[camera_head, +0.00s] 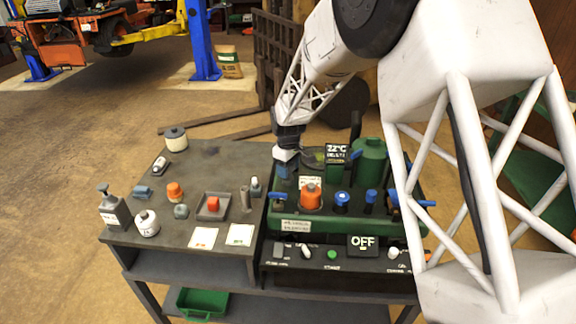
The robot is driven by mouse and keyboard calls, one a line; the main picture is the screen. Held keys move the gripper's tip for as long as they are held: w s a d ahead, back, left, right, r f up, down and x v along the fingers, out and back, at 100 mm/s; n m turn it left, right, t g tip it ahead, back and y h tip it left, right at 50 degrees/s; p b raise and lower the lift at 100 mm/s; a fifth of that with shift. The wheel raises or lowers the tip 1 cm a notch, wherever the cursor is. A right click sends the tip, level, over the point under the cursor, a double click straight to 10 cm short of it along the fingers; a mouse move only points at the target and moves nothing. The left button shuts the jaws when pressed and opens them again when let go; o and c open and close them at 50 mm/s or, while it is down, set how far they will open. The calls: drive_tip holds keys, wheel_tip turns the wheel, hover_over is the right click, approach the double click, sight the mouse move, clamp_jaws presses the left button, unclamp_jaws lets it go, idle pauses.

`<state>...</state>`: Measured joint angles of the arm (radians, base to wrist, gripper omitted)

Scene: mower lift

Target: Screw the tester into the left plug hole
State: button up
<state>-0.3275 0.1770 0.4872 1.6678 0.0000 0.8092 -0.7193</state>
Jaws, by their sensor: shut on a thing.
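My gripper (286,153) reaches down over the back left corner of the green engine unit (340,223). It is shut on a small grey-blue piece, partly hidden by the fingers; I cannot tell for sure that this is the tester. Blue shows just below it, and I cannot tell whether the two touch. On the unit's top stand an orange capped part (310,196), a blue knob (342,201) and a slimmer blue part (370,200). A blue-handled lever (278,197) sits at the left front. The plug holes are too small or hidden to make out.
A dark bench (200,165) at left bears a pump bottle (115,210), a white round container (147,223), a red piece in a square tray (211,208) and two cards. A display (336,153) and a green tank (369,160) stand behind. An OFF panel (362,244) faces front.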

drive_tip(key=shift+f, duration=0.2)
drive_tip(key=o, duration=0.3)
drive_tip(key=shift+c, duration=1.4)
